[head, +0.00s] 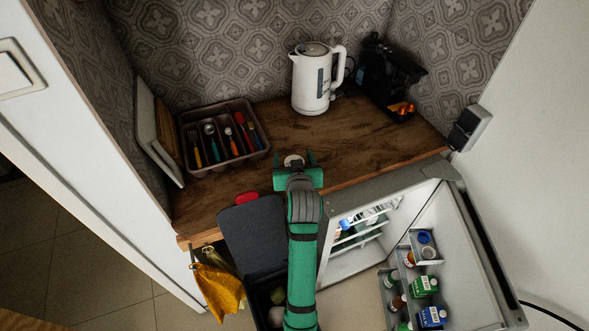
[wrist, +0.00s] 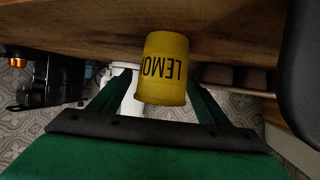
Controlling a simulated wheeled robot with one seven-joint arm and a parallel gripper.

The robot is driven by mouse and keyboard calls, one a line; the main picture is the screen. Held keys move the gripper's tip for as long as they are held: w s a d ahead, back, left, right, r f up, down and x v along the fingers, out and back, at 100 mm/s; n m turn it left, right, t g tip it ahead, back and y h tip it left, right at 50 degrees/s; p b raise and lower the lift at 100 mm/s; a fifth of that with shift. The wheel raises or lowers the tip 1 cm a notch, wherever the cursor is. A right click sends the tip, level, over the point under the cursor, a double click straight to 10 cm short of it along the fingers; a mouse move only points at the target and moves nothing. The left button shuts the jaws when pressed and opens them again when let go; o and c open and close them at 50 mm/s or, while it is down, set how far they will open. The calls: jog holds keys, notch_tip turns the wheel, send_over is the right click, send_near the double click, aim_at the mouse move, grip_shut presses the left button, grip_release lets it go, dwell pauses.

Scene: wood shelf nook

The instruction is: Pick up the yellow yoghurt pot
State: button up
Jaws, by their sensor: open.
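The yellow yoghurt pot (wrist: 163,68) stands on the wooden counter, with black LEMON lettering upside down in the wrist view. In the head view only its pale round top (head: 293,160) shows, just beyond my gripper's palm; its body is hidden there. My gripper (head: 294,158) is open, low over the counter near its front edge. One finger is on each side of the pot in both views. The wrist view (wrist: 160,84) shows the pot between the two green fingers. I cannot tell whether either finger touches it.
A cutlery tray (head: 203,168) stands left on the counter (head: 345,142). A white kettle (head: 309,90) and a black coffee machine (head: 383,78) stand behind. An open fridge (head: 340,262) is at the front right. A raised dark bin lid (head: 252,236) is left of my arm.

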jog(key=shift+w, duration=0.3)
jog(key=shift+f, duration=0.1)
jog(key=shift+c, duration=0.7)
jog(key=c, duration=1.1)
